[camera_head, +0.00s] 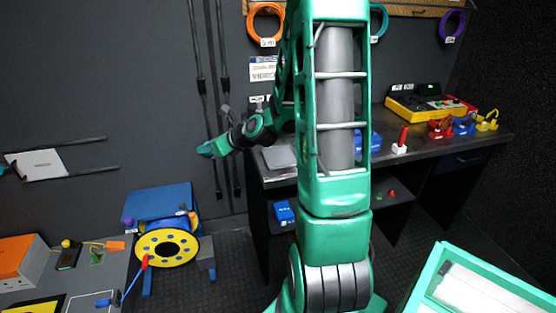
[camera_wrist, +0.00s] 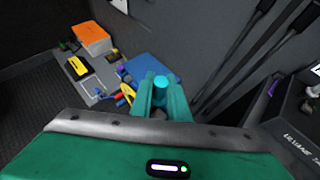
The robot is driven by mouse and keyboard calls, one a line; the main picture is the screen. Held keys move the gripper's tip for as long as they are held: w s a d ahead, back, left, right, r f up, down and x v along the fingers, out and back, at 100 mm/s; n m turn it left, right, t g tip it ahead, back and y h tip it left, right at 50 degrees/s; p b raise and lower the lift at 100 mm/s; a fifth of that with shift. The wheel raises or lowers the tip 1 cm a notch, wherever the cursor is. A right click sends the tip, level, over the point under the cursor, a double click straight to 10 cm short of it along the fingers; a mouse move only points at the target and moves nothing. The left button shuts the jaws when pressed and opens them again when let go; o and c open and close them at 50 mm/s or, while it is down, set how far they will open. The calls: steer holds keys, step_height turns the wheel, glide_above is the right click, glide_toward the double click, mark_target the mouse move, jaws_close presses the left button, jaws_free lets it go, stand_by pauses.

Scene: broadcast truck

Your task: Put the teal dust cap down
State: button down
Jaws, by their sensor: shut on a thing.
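The teal dust cap (camera_wrist: 161,82) shows as a small bright teal round piece between the two fingers of my gripper (camera_wrist: 163,98) in the wrist view. My gripper is shut on it. In the head view my gripper (camera_head: 208,149) is held out to the left in the air, in front of the dark wall and above the blue reel stand. There I cannot tell the cap apart from the green fingers. The cap's lower part is hidden by the fingers.
A blue stand (camera_head: 160,203) with a yellow reel (camera_head: 167,248) is below my gripper. A grey table (camera_head: 85,280) at lower left bears an orange box (camera_head: 22,262) and small parts. A dark workbench (camera_head: 430,149) is at right. Cables (camera_head: 200,70) hang on the wall.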

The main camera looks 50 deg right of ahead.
steer(key=s+d+r+m+h, duration=0.2)
steer(key=s+d+r, duration=0.1)
steer(key=s+d, duration=0.85)
glide_above(280, 157)
steer(key=shift+m+h, duration=0.3)
step_height(280, 157, down, 7)
steer(key=shift+a+f, duration=0.15)
steer(key=shift+f, duration=2)
steer(key=c, duration=1.7)
jaws_free()
steer(key=shift+f, duration=0.1)
steer(key=shift+t, duration=0.3)
